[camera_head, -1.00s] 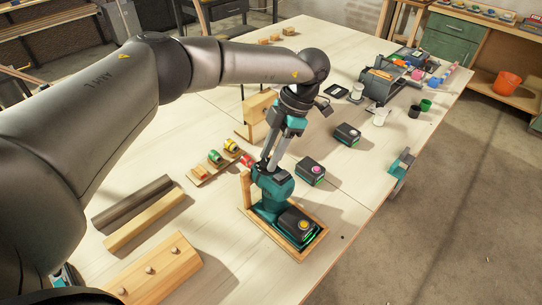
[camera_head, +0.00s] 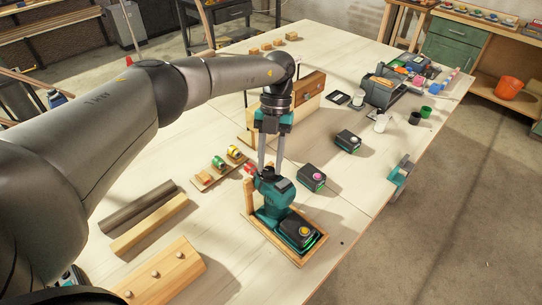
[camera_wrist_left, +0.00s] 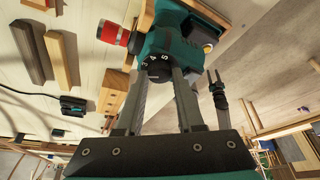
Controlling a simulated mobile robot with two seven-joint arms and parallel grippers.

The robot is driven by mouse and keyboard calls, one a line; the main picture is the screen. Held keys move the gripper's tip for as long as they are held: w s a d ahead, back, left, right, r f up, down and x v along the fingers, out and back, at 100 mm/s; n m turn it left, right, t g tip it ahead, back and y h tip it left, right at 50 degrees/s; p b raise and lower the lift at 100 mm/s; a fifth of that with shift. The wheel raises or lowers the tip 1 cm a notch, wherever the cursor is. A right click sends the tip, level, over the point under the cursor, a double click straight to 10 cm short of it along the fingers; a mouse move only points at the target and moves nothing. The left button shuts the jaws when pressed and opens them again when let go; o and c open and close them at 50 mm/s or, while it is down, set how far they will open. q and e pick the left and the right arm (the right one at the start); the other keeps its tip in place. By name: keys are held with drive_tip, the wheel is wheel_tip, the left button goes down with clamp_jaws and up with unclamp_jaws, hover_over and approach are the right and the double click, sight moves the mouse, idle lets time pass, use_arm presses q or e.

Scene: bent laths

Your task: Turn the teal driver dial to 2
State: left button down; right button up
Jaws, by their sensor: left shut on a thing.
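The teal driver (camera_head: 272,204) stands upright in a shallow wooden tray (camera_head: 251,222), its battery foot low at the right. My left gripper (camera_head: 266,168) comes down from above, its two fingers closed on the dial at the driver's top. I cannot tell which numeral is at the mark. My right gripper (camera_wrist_left: 213,76) shows small in the left wrist view, its two prongs apart and empty.
Wooden laths (camera_head: 150,224) and a pegged block (camera_head: 160,272) lie left of the tray. Two battery packs, one pink-buttoned (camera_head: 312,177), one farther back (camera_head: 348,140), lie to the right. The table's right edge is near.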

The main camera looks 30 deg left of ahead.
use_arm(q)
drive_tip(key=shift+a+r+n+h+p, duration=0.15)
drive_tip(key=shift+n+h+p, duration=0.45)
drive_tip(key=shift+n+p, duration=0.75)
drive_tip(key=shift+n+t, duration=0.3)
drive_tip(key=shift+n, duration=0.15)
drive_tip(key=c, duration=0.5)
unclamp_jaws()
drive_tip(key=shift+b+v, duration=1.8)
drive_tip(key=shift+v, duration=5.7)
drive_tip(key=shift+a, duration=0.15)
